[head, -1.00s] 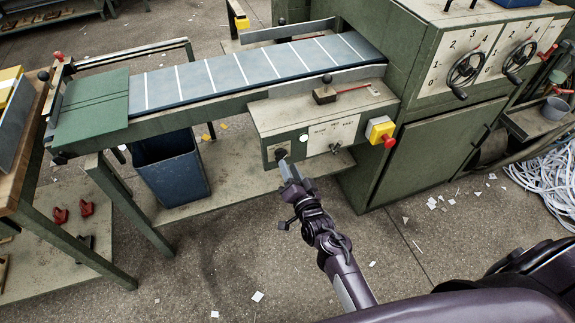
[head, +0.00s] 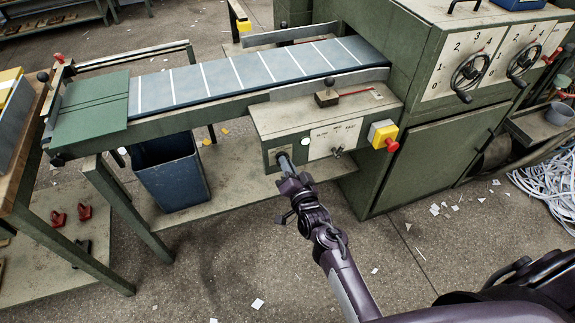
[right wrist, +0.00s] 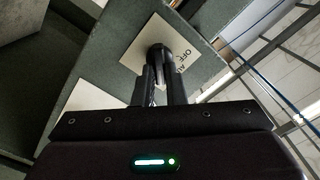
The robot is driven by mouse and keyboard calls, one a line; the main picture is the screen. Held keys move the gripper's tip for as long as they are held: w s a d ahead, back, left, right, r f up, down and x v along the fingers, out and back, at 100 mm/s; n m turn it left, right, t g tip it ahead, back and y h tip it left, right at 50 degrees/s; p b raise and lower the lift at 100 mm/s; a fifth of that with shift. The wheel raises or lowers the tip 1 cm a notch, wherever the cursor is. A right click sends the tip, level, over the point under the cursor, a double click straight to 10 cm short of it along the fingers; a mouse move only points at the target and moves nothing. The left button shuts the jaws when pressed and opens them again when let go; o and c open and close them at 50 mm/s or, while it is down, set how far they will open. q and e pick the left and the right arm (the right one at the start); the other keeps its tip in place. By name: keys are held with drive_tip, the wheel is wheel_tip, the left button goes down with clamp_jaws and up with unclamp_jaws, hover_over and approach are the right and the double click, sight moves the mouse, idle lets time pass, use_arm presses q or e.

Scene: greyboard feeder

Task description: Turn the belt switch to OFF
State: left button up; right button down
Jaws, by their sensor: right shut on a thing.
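The belt switch is a dark knob (right wrist: 160,52) on a pale label plate (right wrist: 138,47) with "OFF" and part of another word, in the right wrist view. In the head view its plate (head: 268,156) is on the front of the green control box (head: 262,120) below the belt. My right gripper (head: 284,161) reaches the knob from the front, and its fingers (right wrist: 159,73) are shut on it. The fingers hide most of the knob, so I cannot tell its setting. My left gripper is not in view.
The striped belt (head: 225,76) runs above the box. A blue bin (head: 172,175) stands under the belt. The floor in front is open.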

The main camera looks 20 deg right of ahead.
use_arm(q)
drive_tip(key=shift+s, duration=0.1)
use_arm(e)
drive_tip(key=shift+n, duration=0.3)
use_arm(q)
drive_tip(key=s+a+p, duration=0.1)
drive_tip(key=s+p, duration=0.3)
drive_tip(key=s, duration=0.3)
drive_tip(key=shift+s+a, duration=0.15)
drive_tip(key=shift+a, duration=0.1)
use_arm(e)
drive_tip(key=n, duration=1.7)
drive_tip(key=shift+a, duration=0.4)
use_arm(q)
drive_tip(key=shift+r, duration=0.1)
use_arm(e)
drive_tip(key=shift+n, duration=0.3)
drive_tip(key=c, duration=1.5)
unclamp_jaws()
